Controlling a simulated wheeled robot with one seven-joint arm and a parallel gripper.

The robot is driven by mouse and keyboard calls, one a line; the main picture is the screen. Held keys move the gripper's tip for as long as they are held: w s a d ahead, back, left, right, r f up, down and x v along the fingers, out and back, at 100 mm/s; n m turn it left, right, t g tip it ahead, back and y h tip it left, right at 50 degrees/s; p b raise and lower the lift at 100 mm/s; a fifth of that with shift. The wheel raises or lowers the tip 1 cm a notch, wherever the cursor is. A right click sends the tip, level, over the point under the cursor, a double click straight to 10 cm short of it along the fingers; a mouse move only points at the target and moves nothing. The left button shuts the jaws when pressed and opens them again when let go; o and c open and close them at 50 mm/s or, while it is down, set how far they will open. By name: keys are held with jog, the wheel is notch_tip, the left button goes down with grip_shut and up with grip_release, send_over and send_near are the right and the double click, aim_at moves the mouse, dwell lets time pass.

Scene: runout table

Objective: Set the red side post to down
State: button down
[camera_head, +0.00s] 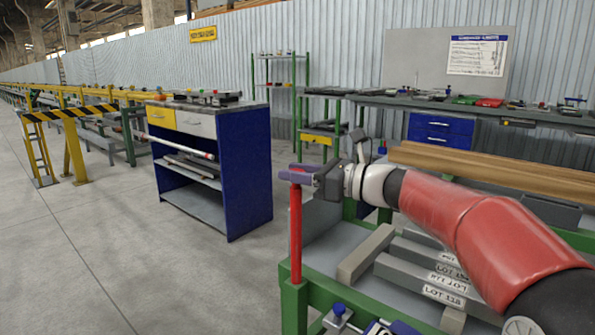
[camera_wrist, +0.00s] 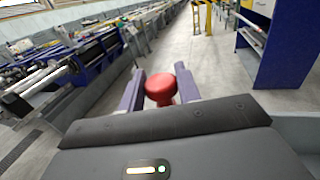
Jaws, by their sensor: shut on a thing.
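The red side post (camera_head: 296,232) stands upright, raised out of the green corner of the runout table (camera_head: 293,300) in the head view. My gripper (camera_head: 290,175) is at the top of the post. In the wrist view the post's round red head (camera_wrist: 160,88) sits between the two purple fingers of my gripper (camera_wrist: 160,88). The fingers are shut on the post near its top. The lower end of the post goes into the green frame and is hidden there.
Grey bars with lot labels (camera_head: 419,285) lie on the table right of the post. Wooden beams (camera_head: 490,168) lie behind my arm. A blue cabinet (camera_head: 245,165) stands behind to the left. The floor (camera_head: 150,255) left of the post is clear.

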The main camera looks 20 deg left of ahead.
notch_tip(320, 180, down, 15)
jog(key=b, duration=0.7)
jog(key=shift+f, duration=0.2)
jog(key=c, duration=1)
grip_release()
jog(key=shift+d, duration=0.1)
send_near(301, 239)
jog(key=a, duration=0.3)
jog(key=shift+w+f, duration=0.1)
jog(key=shift+w, duration=0.25)
